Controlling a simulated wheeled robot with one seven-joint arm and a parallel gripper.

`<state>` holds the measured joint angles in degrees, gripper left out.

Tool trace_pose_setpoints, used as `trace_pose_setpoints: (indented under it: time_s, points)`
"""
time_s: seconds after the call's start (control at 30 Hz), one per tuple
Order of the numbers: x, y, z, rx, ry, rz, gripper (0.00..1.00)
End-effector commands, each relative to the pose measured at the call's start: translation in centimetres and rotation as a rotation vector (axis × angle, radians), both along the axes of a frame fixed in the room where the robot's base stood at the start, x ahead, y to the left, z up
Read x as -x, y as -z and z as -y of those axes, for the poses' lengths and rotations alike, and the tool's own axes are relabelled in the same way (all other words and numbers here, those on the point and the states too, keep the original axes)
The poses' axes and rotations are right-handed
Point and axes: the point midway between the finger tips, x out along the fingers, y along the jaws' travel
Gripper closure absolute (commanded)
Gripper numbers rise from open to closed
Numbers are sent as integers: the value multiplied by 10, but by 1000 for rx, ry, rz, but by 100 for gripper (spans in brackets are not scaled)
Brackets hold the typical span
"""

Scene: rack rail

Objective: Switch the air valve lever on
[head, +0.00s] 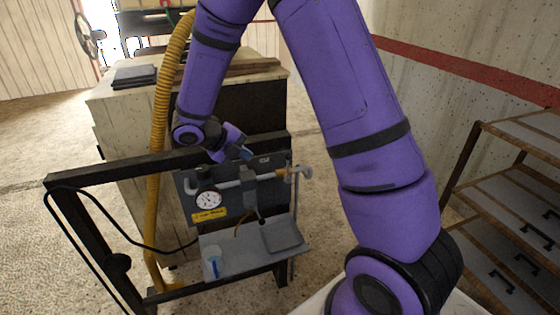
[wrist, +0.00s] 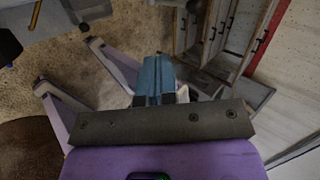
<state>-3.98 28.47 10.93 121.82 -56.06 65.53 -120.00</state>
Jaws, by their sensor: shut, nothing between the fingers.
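The air valve assembly (head: 250,180) is on a dark panel in the head view, with a pale horizontal pipe running through it. A grey part hangs below the pipe with a small dark tip; I cannot tell for sure which piece is the lever or its position. My gripper (head: 246,153) is just above the pipe, near the panel's top edge, apart from the valve as far as I can see. In the wrist view its blue fingers (wrist: 152,75) are together with nothing between them. Part of a grey fixture shows at the wrist view's top left.
A round gauge (head: 209,200) and a yellow label (head: 209,215) are left of the valve. A shelf (head: 245,262) below holds a blue-and-white item and a dark pad. A dark rail (head: 110,171) crosses the panel's top. A yellow hose (head: 160,130) hangs left. Shelving (head: 510,190) stands right.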

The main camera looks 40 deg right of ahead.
Motion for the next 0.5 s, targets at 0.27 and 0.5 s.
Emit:
trace_pose_setpoints:
  time_s: [0.27,0.5]
  points:
    - [0,0,1,-1,2,2,100]
    - [2,17,19,0,5,1,100]
